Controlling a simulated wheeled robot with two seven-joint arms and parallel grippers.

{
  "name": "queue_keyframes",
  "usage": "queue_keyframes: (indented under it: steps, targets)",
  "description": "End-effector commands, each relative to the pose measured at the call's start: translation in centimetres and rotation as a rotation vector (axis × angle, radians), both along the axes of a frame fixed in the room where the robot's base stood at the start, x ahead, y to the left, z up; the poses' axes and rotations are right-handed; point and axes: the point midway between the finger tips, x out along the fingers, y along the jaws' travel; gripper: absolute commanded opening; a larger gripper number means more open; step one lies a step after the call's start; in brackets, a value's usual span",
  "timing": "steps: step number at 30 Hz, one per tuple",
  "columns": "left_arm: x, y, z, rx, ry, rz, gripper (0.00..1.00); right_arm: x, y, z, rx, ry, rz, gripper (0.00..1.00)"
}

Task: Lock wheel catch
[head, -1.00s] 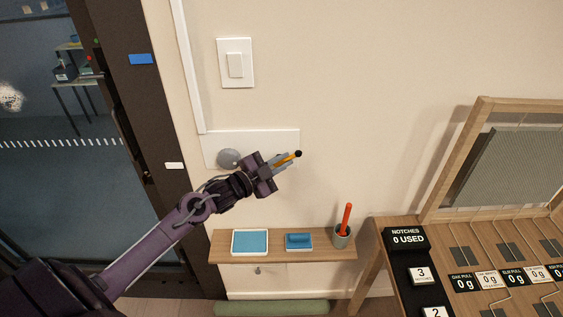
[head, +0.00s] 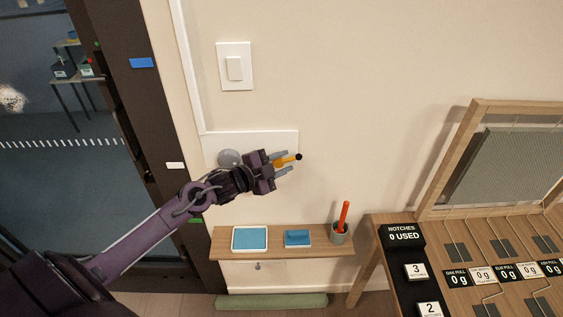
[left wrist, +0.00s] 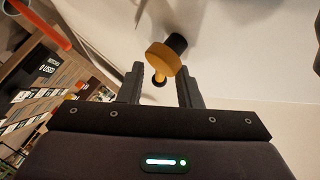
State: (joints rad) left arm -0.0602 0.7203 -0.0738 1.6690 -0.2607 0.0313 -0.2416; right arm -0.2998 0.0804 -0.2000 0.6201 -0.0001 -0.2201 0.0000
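A yellow-orange knob with a black end (head: 287,160) shows at the wall in the head view, by the right end of a pale wall plate (head: 265,141). In the left wrist view the yellow round part (left wrist: 162,58) and its thin stem lie between and just beyond my fingertips. My left gripper (head: 283,162) is open, its two fingers apart on either side of the knob, with a visible gap in the left wrist view (left wrist: 160,86). Contact cannot be told. A grey round disc (head: 229,158) on the plate is partly hidden by my wrist. My right gripper is not in view.
Below is a small wooden shelf (head: 270,257) with a blue tray (head: 250,238), a blue block (head: 297,238) and a grey cup with a red stick (head: 340,234). A wooden bench (head: 367,270) stands at right. A light switch (head: 235,67) is above; a glass door is left.

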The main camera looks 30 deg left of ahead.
Motion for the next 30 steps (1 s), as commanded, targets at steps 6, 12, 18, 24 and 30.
queue_keyframes:
  steps: [6,12,18,24,30]
  targets:
    - [0.0,0.0,0.0,-0.001,-0.001,0.0,0.32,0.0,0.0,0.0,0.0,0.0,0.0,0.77]
    - [-0.8,0.3,0.0,0.0,0.0,0.0,0.32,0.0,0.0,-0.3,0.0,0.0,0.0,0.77]
    - [-3.4,1.1,0.2,0.001,0.003,-0.001,0.32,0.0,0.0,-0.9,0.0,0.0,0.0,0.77]
    - [-5.8,2.0,0.8,0.0,0.002,0.0,0.32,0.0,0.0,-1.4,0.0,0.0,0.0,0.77]
    - [-7.0,2.5,1.2,-0.001,0.001,0.0,0.32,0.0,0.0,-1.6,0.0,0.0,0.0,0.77]
